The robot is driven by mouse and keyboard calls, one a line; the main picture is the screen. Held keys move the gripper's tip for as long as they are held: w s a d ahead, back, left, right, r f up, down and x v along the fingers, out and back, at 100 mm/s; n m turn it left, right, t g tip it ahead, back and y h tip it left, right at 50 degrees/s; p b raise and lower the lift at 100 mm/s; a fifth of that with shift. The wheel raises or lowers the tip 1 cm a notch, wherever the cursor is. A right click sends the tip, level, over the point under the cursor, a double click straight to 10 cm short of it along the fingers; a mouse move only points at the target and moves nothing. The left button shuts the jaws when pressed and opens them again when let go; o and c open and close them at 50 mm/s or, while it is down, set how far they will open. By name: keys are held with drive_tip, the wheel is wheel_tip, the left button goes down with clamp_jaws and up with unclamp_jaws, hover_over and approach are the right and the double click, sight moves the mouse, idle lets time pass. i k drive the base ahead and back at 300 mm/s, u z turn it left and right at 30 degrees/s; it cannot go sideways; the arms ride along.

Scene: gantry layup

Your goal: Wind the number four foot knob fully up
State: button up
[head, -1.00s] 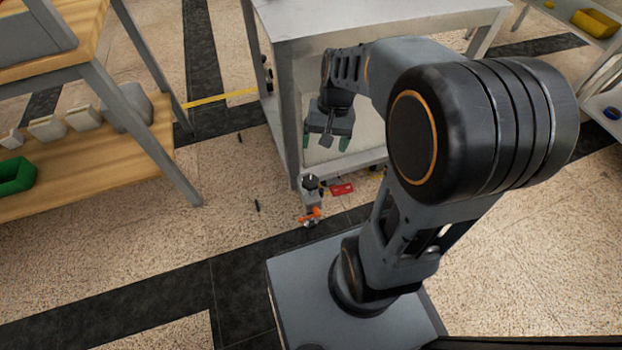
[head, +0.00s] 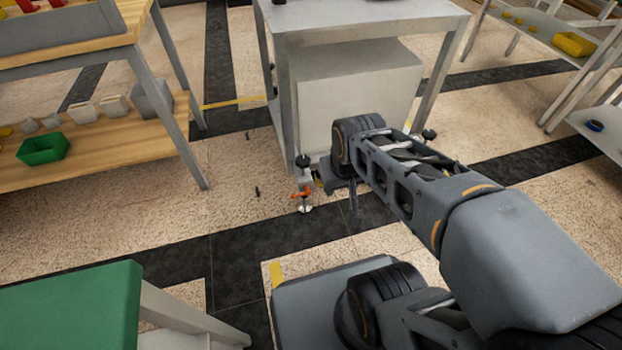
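A black foot knob (head: 302,161) stands at the near left leg of the grey metal table. Below it are an orange lever (head: 301,194) and a pale round foot pad (head: 305,208) on the floor. Another black knob (head: 429,134) shows at the near right leg. No number can be read on either knob. My gripper (head: 338,190) hangs low, just right of the left knob and apparently apart from it. My wrist and forearm hide part of it, so its finger gap is unclear. I see nothing held.
The grey table (head: 340,25) has a pale box-like body (head: 355,90) under its top. A wooden shelf (head: 90,130) with a green bin (head: 43,149) is at left. A green-topped stand (head: 75,305) is at near left. The floor left of the knob is mostly clear.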

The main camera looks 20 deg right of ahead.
sight(302, 161)
drive_tip(key=u, duration=0.4)
drive_tip(key=k, duration=0.15)
drive_tip(key=z, duration=1.4)
drive_tip(key=i, duration=0.9)
drive_tip(key=u, duration=2)
